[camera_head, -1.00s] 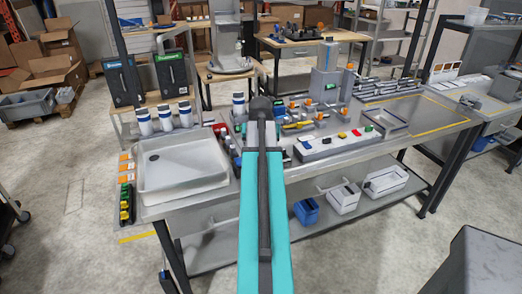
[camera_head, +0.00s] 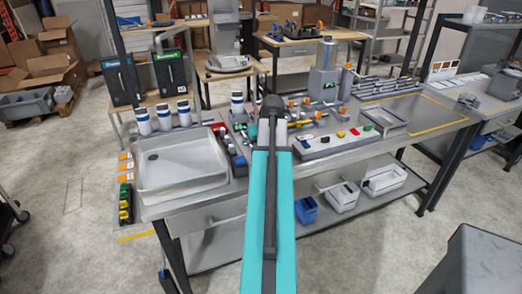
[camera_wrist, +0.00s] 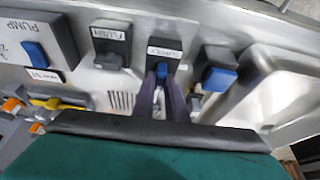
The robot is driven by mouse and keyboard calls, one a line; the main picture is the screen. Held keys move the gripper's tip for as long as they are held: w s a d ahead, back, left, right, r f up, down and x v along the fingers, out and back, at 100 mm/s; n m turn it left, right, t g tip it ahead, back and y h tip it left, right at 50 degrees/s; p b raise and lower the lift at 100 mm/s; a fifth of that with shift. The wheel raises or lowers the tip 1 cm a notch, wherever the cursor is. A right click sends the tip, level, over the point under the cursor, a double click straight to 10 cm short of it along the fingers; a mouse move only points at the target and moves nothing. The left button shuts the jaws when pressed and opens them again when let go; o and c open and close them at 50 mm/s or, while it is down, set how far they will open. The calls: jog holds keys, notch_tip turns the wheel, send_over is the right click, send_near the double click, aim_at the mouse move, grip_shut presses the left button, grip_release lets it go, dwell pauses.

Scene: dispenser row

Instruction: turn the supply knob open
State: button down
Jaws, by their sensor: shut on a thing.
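In the wrist view, a small blue supply knob (camera_wrist: 161,69) sits on a dark block under an upside-down label (camera_wrist: 165,52) that appears to read SUPPLY. The two dark fingers of my gripper (camera_wrist: 161,76) reach up to it, one on each side, and are shut on it. The fingers hide part of the knob, and I cannot tell how far it is turned. In the head view my teal arm covers this spot, so neither knob nor fingertips show there.
In the wrist view, a FLUSH block (camera_wrist: 110,45) is left of the supply knob and another blue knob (camera_wrist: 218,76) is close on its right. A PUMP box (camera_wrist: 38,45) is farther left. In the head view, a sink tray (camera_head: 180,165) lies left of my arm.

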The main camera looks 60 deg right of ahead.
jog(key=c, duration=1.8)
grip_release()
jog(key=shift+r, duration=0.1)
jog(key=b+v, duration=0.2)
jog(key=v, duration=1.1)
jog(key=shift+s+a+r, duration=0.15)
jog(key=shift+s+r, duration=0.05)
jog(key=shift+r, duration=0.1)
jog(key=shift+s, duration=0.1)
